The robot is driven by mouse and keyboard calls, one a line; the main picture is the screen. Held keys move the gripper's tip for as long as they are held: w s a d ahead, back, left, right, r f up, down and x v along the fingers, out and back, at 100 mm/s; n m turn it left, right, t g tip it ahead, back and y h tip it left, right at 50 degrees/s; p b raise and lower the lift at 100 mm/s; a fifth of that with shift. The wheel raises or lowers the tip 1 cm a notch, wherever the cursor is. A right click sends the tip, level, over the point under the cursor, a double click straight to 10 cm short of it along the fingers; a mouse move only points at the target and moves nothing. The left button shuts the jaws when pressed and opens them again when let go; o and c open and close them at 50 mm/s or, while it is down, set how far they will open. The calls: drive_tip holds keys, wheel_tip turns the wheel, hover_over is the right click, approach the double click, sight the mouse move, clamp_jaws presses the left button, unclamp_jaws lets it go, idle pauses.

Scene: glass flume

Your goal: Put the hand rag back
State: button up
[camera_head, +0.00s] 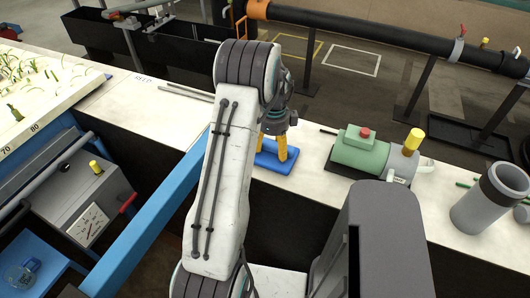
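A flat blue pad (287,169), which looks like the folded hand rag, lies on the pale bench top near the middle of the camera_head view. My gripper (272,150) points down over it, with its yellow fingers visibly apart. The fingertips are at or just above the blue surface; I cannot tell whether they touch it. My arm hides part of the bench to the left of the pad.
A green pump (362,150) with a red knob stands right of the pad. A grey cylinder (484,200) stands further right. Thin rods (188,91) lie behind my arm. A blue beam (150,225) and a gauge box (85,205) are at left. A black pipe (370,34) runs behind.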

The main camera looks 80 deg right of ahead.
sight(273, 144)
wheel_tip(273, 144, up, 7)
drive_tip(key=shift+d+f+b, duration=0.15)
drive_tip(key=shift+f+b, duration=0.05)
drive_tip(key=shift+b, duration=0.1)
drive_tip(key=shift+d+r+b, duration=0.1)
drive_tip(key=shift+r+b, duration=0.2)
drive_tip(key=shift+b, duration=0.4)
drive_tip(key=shift+r+b, duration=1.1)
drive_tip(key=shift+r, duration=1.45)
drive_tip(key=shift+o, duration=0.4)
drive_tip(key=shift+o, duration=0.5)
drive_tip(key=w+a+f+b, duration=0.1)
drive_tip(key=b, duration=0.2)
drive_tip(key=a+f+b, duration=0.1)
drive_tip(key=f+b, duration=0.1)
drive_tip(key=b, duration=0.1)
drive_tip(key=w+a+f+b, duration=0.1)
drive_tip(key=f+b, duration=0.1)
drive_tip(key=b, duration=0.1)
drive_tip(key=shift+w+a, duration=0.25)
drive_tip(key=shift+w, duration=0.1)
